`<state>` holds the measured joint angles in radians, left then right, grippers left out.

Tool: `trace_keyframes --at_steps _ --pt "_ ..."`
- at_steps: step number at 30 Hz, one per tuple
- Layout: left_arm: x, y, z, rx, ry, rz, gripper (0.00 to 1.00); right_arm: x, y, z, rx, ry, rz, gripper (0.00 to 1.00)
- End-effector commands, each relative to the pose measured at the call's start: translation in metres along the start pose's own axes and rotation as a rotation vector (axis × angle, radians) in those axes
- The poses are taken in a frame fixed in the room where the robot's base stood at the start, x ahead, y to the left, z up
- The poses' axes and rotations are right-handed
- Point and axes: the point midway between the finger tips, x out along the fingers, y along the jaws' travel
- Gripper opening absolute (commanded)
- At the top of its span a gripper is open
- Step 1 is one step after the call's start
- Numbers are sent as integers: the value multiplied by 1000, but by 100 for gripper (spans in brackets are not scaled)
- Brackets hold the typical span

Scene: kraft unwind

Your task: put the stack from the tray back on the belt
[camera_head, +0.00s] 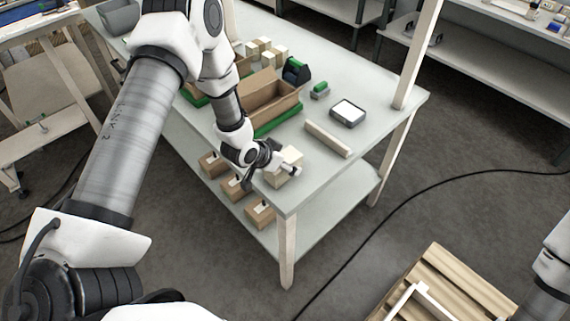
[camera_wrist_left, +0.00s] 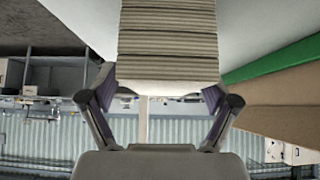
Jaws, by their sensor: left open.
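A pale stack (camera_head: 291,158) stands on the near corner of the table, right at my left gripper (camera_head: 276,171). In the left wrist view the stack (camera_wrist_left: 168,40) shows as several thin, flat, tan layers. There, the open fingers of the left gripper (camera_wrist_left: 160,95) lie on either side of the stack's end. I cannot tell whether they touch it. A green tray (camera_head: 264,130) holds an open brown cardboard box behind the gripper. I cannot make out which thing is the belt. My right gripper is not in view.
A long pale bar (camera_head: 328,138) and a dark tray with a white top (camera_head: 348,113) lie right of the green tray. Small cartons (camera_head: 261,211) stand on the lower shelf. A wooden post (camera_head: 416,55) rises at the table's right corner. A wooden pallet (camera_head: 450,280) is on the floor.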

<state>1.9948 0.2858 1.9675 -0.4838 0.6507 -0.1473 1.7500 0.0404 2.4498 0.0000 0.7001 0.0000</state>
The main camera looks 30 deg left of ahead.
Motion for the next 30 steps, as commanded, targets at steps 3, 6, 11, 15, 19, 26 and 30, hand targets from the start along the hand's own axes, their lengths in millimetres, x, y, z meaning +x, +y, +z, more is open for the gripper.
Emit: trace_keyframes --at_steps 3,6,11,15,19,26,30 --pt "0 0 0 -1 0 0 84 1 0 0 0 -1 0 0" --pt "0 0 0 -1 0 0 49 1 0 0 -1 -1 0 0" --pt "0 0 1 0 -1 0 18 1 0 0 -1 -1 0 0" --pt "0 0 1 0 -1 0 12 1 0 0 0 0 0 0" --pt "-1 0 0 0 -1 0 12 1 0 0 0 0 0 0" --pt "-11 0 -10 1 2 0 12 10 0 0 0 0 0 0" --pt "-26 0 -23 0 5 0 12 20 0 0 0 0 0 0"
